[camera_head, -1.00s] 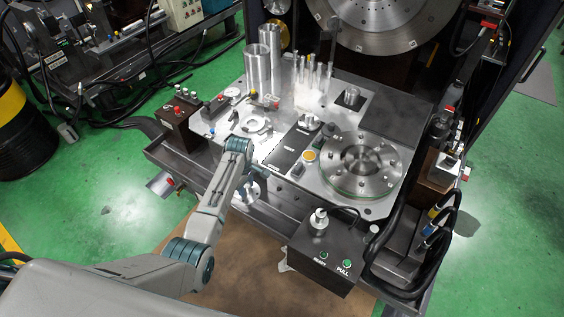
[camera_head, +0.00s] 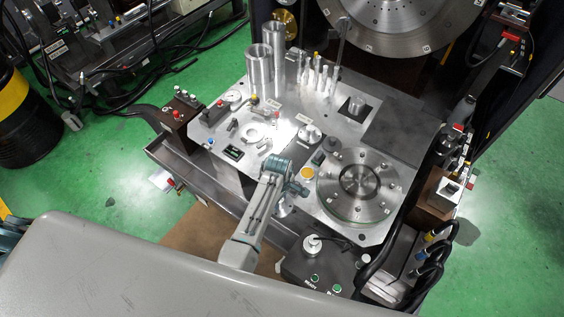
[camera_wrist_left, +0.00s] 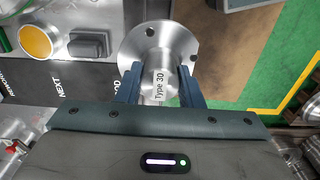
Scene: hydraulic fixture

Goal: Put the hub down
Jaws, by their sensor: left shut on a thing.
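In the head view my left gripper (camera_head: 287,186) is at the front edge of the metal worktop (camera_head: 319,213), left of the large round plate. The hub is mostly hidden there behind the gripper and wrist. My right gripper is not in view.
A large round bolted plate (camera_head: 357,211) lies right of the gripper. An orange button (camera_head: 307,173) is close by, and also shows in the left wrist view (camera_wrist_left: 35,42). A dark control box (camera_head: 318,262) stands in front. Tall metal cylinders (camera_head: 258,70) stand at the back left.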

